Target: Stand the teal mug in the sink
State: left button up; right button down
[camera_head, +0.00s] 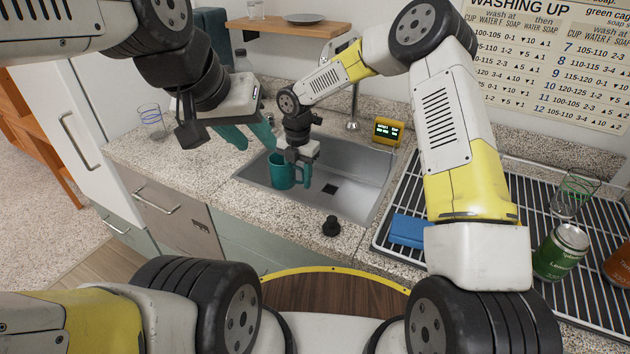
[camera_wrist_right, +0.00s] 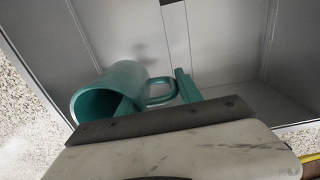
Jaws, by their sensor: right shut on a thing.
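The teal mug (camera_head: 281,172) is inside the left part of the steel sink (camera_head: 350,172), looking roughly upright in the head view. I cannot tell whether its base touches the sink floor. My right gripper (camera_head: 293,163) reaches down over the sink and is shut on the mug. In the right wrist view the mug (camera_wrist_right: 108,92) shows its open mouth to the left and its handle to the right. A teal finger (camera_wrist_right: 187,86) stands beside the handle. My left gripper (camera_head: 248,135) is over the counter left of the sink, with its teal fingers apart and nothing between them.
A yellow timer (camera_head: 387,132) sits behind the sink. Right of it, a wire rack (camera_head: 400,252) holds a blue sponge (camera_head: 408,231), a green can (camera_head: 561,252) and a glass (camera_head: 574,194).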

notch_tip(320, 180, down, 8)
jog(key=shift+f, duration=0.15)
jog(key=shift+f, duration=0.15)
jog(key=c, duration=0.8)
grip_release()
notch_tip(320, 180, up, 12)
jog(key=shift+r, duration=0.15)
